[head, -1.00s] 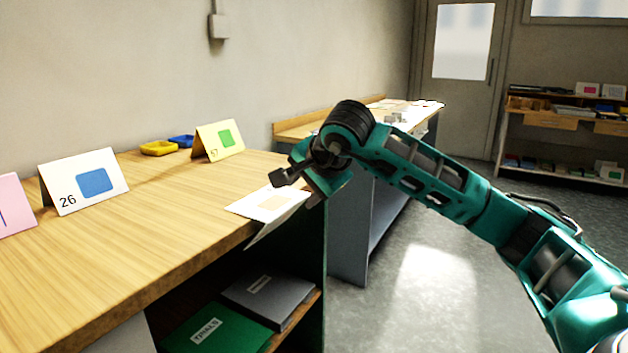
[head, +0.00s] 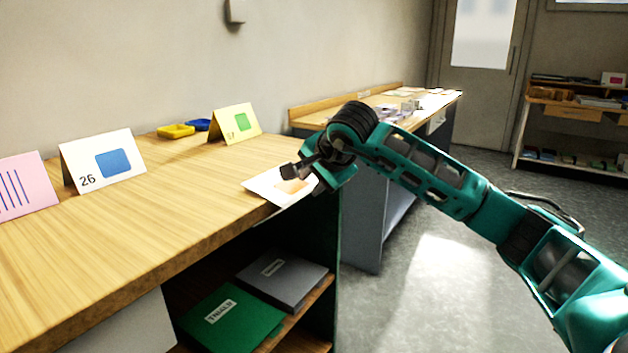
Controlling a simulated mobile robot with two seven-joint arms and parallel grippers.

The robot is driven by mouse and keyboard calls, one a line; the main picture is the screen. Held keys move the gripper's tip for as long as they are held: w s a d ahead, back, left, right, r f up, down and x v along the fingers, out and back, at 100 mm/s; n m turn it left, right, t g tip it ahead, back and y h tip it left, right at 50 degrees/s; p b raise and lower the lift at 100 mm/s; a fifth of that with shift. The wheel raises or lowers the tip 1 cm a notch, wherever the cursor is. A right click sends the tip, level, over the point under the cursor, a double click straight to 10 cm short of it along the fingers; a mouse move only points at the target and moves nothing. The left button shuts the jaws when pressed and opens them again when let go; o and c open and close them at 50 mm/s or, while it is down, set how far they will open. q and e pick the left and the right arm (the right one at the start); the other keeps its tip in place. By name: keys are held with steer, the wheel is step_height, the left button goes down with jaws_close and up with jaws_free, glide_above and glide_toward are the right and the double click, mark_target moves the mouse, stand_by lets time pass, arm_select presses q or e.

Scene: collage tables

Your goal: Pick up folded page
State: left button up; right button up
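A white folded page (head: 268,186) with an orange patch lies at the right front corner of the wooden table (head: 190,200), its end at the table's edge. My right gripper (head: 305,178) is over the right end of this page and hides part of it. Its fingers are dark and seen from the side, so I cannot tell whether they are open or closed on the paper. My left gripper is not in view.
Tented cards stand along the table's back: pink striped (head: 25,187), white "26" (head: 103,160) and yellow (head: 235,124). Yellow (head: 176,131) and blue (head: 197,125) trays sit behind. Green (head: 232,318) and grey (head: 282,283) folders lie on the shelf below. Open floor lies right.

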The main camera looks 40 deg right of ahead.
steer(key=shift+s+f, duration=0.1)
steer(key=shift+f, duration=0.1)
jaws_close()
steer(key=o, duration=0.6)
jaws_free()
steer(key=shift+c, duration=0.2)
steer(key=shift+r, duration=0.2)
steer(key=p+v, duration=0.2)
steer(key=v, duration=1)
steer(key=shift+s, duration=0.25)
steer(key=shift+a+r, duration=0.1)
steer(key=shift+r, duration=0.05)
